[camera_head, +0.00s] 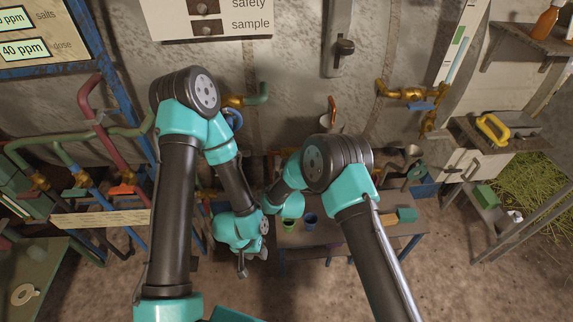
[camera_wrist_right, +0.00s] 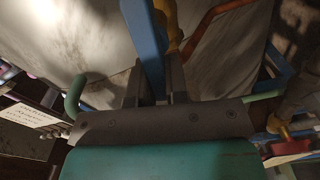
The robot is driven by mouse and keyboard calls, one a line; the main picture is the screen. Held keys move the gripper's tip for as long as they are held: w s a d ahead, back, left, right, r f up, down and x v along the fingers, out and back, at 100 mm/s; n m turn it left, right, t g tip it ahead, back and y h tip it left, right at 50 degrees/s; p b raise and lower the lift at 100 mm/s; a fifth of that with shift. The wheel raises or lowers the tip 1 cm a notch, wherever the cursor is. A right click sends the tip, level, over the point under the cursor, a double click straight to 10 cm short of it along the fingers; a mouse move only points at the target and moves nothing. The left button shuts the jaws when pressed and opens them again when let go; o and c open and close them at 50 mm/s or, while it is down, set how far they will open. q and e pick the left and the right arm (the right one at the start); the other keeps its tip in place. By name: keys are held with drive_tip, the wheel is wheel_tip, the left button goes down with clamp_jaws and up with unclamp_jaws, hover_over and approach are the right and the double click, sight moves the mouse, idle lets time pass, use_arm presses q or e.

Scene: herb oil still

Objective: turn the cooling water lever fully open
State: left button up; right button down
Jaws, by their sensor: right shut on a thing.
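In the right wrist view a flat blue lever (camera_wrist_right: 146,48) runs down from a brass fitting (camera_wrist_right: 168,18) at the top. My right gripper (camera_wrist_right: 156,82) is shut on it, one dark finger on each side. A green pipe (camera_wrist_right: 76,96) shows at both sides behind the gripper plate. In the head view my arms overlap, and the grip on the lever is hidden. A brass valve (camera_head: 233,101) there has a blue curved part (camera_head: 235,119) just below, partly covered by my left arm. A gripper hangs low beside the bench; the overlap leaves unclear which arm bears it.
Another brass valve (camera_head: 404,93) with a blue handle (camera_head: 420,106) is on the wall at right. Red and green pipes (camera_head: 92,105) with an orange handle (camera_head: 122,190) stand at left. The low bench (camera_head: 345,240) holds small cups.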

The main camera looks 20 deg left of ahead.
drive_tip(key=shift+f+n, duration=0.15)
drive_tip(key=shift+n, duration=0.6)
drive_tip(key=shift+f+n, duration=0.15)
drive_tip(key=shift+n, duration=0.6)
drive_tip(key=c, duration=1.1)
unclamp_jaws()
